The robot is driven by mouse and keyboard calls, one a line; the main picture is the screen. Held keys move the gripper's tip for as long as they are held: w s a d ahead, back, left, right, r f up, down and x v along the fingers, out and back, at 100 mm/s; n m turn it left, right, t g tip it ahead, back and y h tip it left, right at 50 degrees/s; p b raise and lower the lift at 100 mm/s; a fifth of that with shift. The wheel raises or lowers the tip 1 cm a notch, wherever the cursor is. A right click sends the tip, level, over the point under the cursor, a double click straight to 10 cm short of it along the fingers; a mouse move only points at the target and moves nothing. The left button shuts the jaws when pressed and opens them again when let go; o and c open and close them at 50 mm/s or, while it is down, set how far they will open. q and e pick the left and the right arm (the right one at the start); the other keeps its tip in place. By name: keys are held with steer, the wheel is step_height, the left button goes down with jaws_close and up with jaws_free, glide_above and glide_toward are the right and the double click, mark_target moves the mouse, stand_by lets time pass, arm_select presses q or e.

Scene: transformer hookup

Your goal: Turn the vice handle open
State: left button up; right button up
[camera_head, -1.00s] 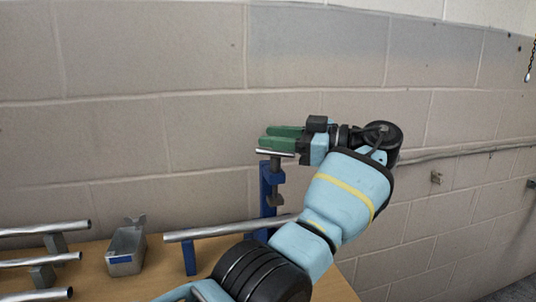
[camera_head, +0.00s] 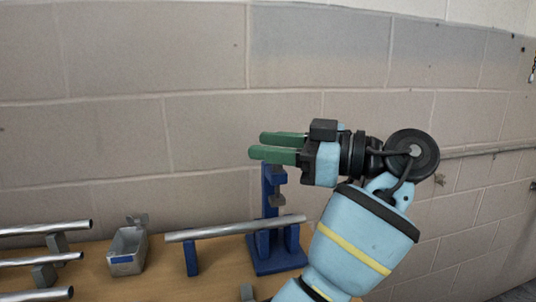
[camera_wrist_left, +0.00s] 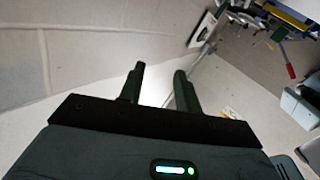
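The blue vice (camera_head: 268,205) stands upright on the wooden table with a pipe (camera_head: 235,228) running through its lower part. A grey screw part (camera_head: 277,199) shows on the vice's upper arm. The vice handle, a silver bar, cannot be made out now; my gripper covers the area over the vice top. In the left wrist view the fingers (camera_wrist_left: 158,82) also stand apart and empty.
A metal tray (camera_head: 127,252) stands left of the vice. Several pipes on supports lie at the far left (camera_head: 45,229). A block wall (camera_head: 120,130) rises behind the table. In the left wrist view, a red-handled item (camera_wrist_left: 291,71) and pale bins (camera_wrist_left: 300,107) show at right.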

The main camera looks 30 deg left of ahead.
arm_select(q)
steer(key=shift+s+d+r, duration=0.1)
steer(key=shift+s+d, duration=0.3)
steer(key=shift+s, duration=0.4)
steer(key=shift+s+d+r, duration=0.1)
steer(key=shift+s+d, duration=0.25)
steer(key=shift+s, duration=0.45)
steer(key=shift+s+d+r, duration=0.1)
steer(key=shift+s+d, duration=0.3)
steer(key=shift+s, duration=0.4)
steer(key=shift+f, duration=0.1)
